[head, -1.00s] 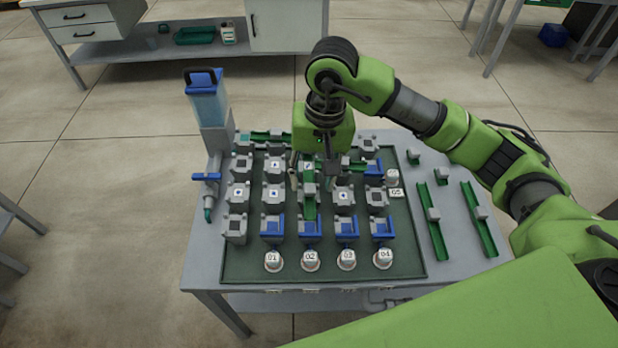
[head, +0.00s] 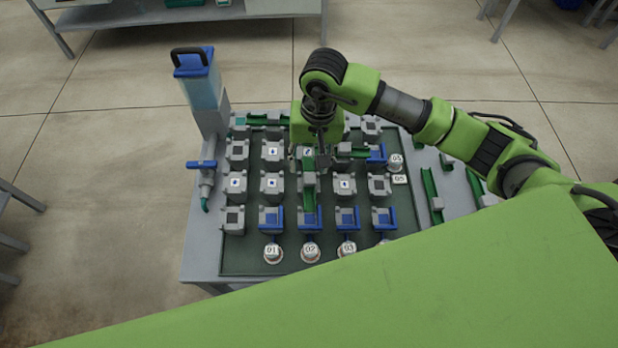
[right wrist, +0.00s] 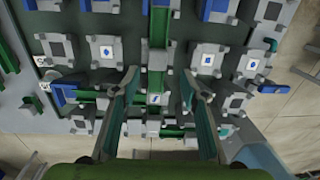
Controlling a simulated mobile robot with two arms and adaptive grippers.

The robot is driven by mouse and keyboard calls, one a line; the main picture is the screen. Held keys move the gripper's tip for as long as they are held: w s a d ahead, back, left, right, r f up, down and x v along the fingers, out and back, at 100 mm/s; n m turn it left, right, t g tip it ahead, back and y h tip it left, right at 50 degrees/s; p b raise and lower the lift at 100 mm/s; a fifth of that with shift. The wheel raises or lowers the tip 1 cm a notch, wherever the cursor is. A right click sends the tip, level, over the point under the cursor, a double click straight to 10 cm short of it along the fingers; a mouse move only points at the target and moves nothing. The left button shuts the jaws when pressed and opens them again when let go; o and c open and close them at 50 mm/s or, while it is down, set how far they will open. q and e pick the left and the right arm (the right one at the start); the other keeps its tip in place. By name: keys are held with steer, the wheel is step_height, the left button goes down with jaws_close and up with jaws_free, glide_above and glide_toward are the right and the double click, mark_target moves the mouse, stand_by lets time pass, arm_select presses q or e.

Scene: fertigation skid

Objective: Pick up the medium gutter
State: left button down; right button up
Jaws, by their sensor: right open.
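Several green gutters with grey blocks lie on the board and table; the pictures do not label which is the medium one. One green gutter (head: 309,187) runs front to back in the board's middle column; it also shows in the right wrist view (right wrist: 157,72), in line with the gap between my fingers. A second gutter (head: 348,152) lies crosswise just right of my gripper, and a third (head: 264,120) lies at the board's back edge. My right gripper (head: 309,163) is open over the board; its two fingers (right wrist: 160,82) point down with nothing visibly held. My left gripper is out of view.
Two long gutters (head: 430,192) (head: 475,186) lie on the table right of the board. Grey blocks and blue-sided pieces fill the dark board (head: 239,262). A tall clear tank (head: 201,92) with a blue valve stands at the left. Numbered cups line the front.

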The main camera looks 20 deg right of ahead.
mark_target(310, 177)
steer(key=shift+f, duration=0.25)
steer(key=f+p, duration=0.1)
steer(key=f, duration=0.1)
steer(key=s+f+p, duration=0.1)
steer(key=f, duration=0.1)
steer(key=shift+a, duration=0.15)
steer(key=shift+f, duration=0.3)
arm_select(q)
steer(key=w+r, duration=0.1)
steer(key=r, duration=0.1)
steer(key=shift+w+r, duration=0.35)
arm_select(e)
steer(key=shift+f, duration=0.15)
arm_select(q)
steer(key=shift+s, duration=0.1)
arm_select(e)
jaws_close()
